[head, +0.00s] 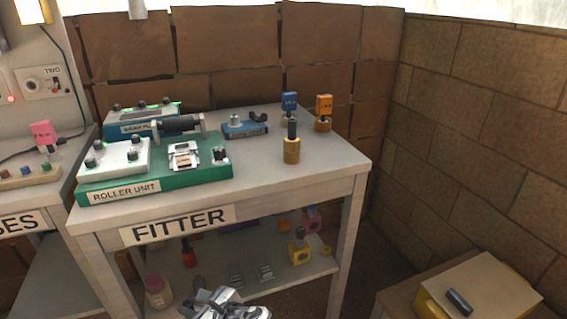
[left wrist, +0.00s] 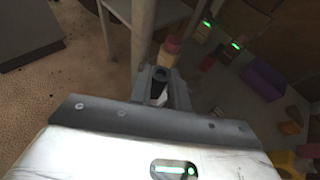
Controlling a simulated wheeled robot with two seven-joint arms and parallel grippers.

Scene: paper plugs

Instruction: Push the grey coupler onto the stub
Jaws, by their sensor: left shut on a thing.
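My left gripper (head: 215,296) shows at the bottom of the head view, in front of the bench and below its top. In the left wrist view my left gripper (left wrist: 160,88) is shut on a dark grey hollow piece (left wrist: 160,74), which looks like the grey coupler. Its open end faces away from the palm; the fingers hide its sides. A black upright stub (head: 292,129) stands in a brass-coloured base (head: 291,151) near the bench's right end, apart from the gripper. Whether this is the task's stub, I cannot tell. My right gripper is not in view.
The bench (head: 265,195) holds a green roller unit (head: 205,172) and blue and orange tagged pieces at the back. A red-lidded jar (head: 158,291) stands on the lower shelf. A dark cylinder (head: 459,301) lies on a pale board at lower right. The bench's front right is clear.

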